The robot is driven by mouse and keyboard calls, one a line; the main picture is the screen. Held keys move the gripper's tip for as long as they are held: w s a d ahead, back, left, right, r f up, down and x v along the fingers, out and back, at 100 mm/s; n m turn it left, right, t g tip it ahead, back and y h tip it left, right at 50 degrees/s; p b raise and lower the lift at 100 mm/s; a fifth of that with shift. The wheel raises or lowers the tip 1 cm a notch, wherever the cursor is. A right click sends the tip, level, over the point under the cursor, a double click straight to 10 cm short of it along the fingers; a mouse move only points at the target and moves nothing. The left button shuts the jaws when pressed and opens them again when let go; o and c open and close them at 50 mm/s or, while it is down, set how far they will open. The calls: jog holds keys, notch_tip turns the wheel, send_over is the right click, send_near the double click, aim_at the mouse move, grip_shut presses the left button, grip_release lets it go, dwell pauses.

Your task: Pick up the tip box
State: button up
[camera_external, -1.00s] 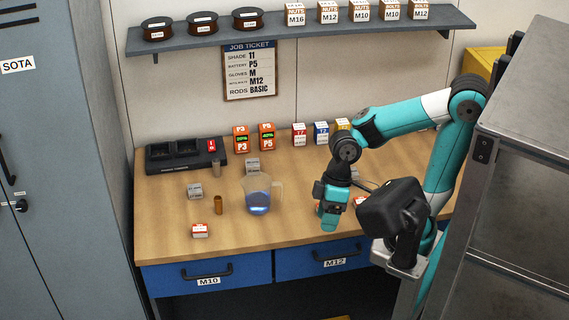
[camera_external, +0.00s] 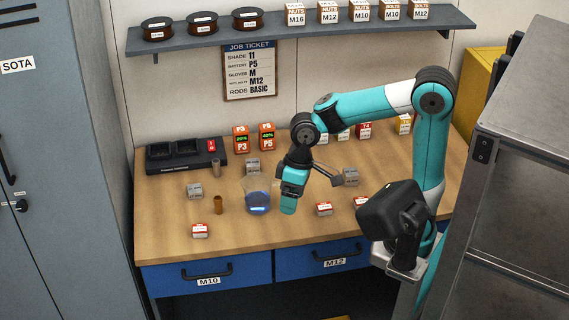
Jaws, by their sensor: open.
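Several small boxes stand on the wooden bench, and their print is too small to tell which is the tip box. Red-and-white boxes lie at the front left (camera_external: 200,231), right of centre (camera_external: 324,209) and farther right (camera_external: 360,202). Grey boxes stand at the left (camera_external: 195,190), the middle (camera_external: 253,165) and the right (camera_external: 350,177). A back row includes a red box marked T4 (camera_external: 364,130). My gripper (camera_external: 288,208) points down just right of the beaker, left of the centre-right red-and-white box. It is open; its fingertips are hard to make out and nothing shows in it.
A clear beaker with blue liquid (camera_external: 257,201) stands close beside my gripper. A brown cylinder (camera_external: 218,205) is left of it. A black charger (camera_external: 170,156) and batteries P3 (camera_external: 241,139) and P5 (camera_external: 267,137) stand behind. A shelf (camera_external: 290,27) hangs above. The front-centre bench is clear.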

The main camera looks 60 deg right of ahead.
jog(key=w+a+f+m+h+b, duration=0.15)
jog(key=w+m, duration=0.45)
jog(key=w, duration=1)
jog(key=m+h, duration=0.2)
jog(key=m, duration=0.6)
send_over(200, 228)
jog(key=shift+y, duration=0.25)
jog(key=f, duration=0.8)
jog(key=f+p, duration=0.1)
jog(key=f, duration=0.8)
jog(key=shift+s+d+f, duration=0.1)
jog(key=shift+s+d, duration=0.1)
jog(key=shift+w+a+f+p, duration=0.15)
jog(key=shift+f+p, duration=0.3)
jog(key=shift+f, duration=0.95)
jog(key=shift+w+a+f+p, duration=0.15)
jog(key=shift+f+p, duration=0.25)
jog(key=shift+f, duration=0.95)
jog(key=shift+d, duration=0.1)
jog(key=c, duration=1)
